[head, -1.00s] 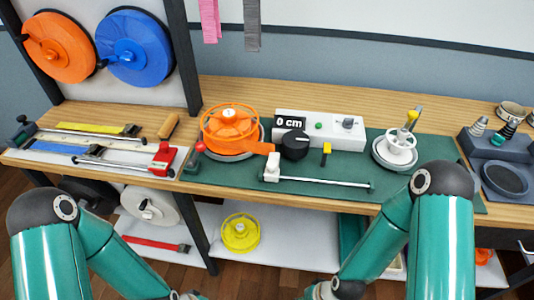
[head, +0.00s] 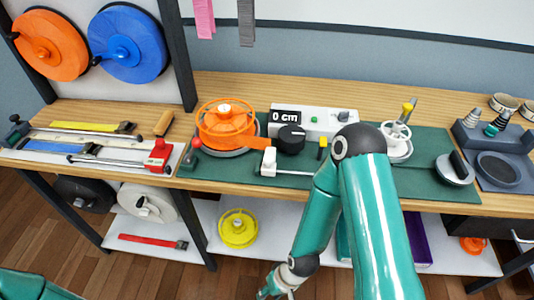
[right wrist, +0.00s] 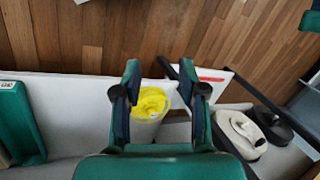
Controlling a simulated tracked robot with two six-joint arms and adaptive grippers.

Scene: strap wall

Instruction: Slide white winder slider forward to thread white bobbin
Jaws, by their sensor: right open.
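The white winder slider (head: 269,161) stands at the left end of a thin metal rod on the green mat, near the table's front edge. Part of the rod is hidden behind my right arm. The white bobbin (head: 398,134) sits on a round base to the right, partly hidden by my arm, with a yellow-tipped post beside it. My right gripper (head: 272,291) hangs low in front of the table, below and apart from the slider. In the right wrist view it is open and empty (right wrist: 160,74). My left gripper is out of view.
An orange reel (head: 226,125) and a white box reading 0 cm (head: 313,122) stand behind the slider, with a black knob (head: 291,137) close by. Lower shelves hold a yellow reel (head: 238,229) and a white reel (head: 147,203). A grey tray (head: 499,169) lies at right.

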